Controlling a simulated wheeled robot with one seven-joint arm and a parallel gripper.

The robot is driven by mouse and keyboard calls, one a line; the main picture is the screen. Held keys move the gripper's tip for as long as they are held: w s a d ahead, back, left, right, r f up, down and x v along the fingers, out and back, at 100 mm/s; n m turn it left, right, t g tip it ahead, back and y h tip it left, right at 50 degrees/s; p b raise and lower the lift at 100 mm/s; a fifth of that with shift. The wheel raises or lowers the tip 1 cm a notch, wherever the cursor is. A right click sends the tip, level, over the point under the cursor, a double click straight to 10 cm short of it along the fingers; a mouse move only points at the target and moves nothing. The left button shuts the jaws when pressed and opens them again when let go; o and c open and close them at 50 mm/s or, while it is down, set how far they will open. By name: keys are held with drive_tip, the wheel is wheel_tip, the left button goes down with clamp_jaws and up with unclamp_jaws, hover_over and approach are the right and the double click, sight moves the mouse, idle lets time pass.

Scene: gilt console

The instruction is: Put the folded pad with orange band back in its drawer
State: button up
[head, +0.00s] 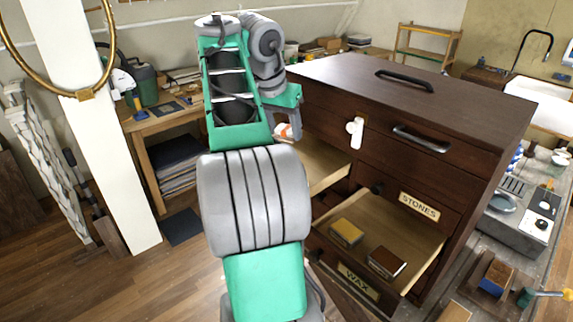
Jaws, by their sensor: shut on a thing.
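The folded pad with orange band (284,132) shows as a small white and orange patch beside my arm. My gripper (287,124) is shut on it, and my own arm hides much of the gripper and pad. The pad is near the left end of the dark wooden chest (450,165), close to an open, light-wood drawer (322,164). The visible part of this drawer's floor is bare; my arm covers its left part. I cannot tell whether the pad is above the drawer or beside it.
A lower drawer labelled STONES (419,207) is open and holds a yellow-topped block (346,232) and a brown block (387,262). A WAX label (358,282) is below. A white object (355,132) hangs on the chest front. A white post (95,130) stands left.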

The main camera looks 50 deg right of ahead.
wheel_tip(320, 180, down, 9)
drive_tip(key=b, duration=0.4)
drive_tip(key=shift+a+b, duration=0.15)
drive_tip(key=shift+b, duration=0.2)
drive_tip(key=shift+f, duration=0.3)
drive_tip(key=o, duration=1.3)
drive_tip(key=shift+r, duration=0.1)
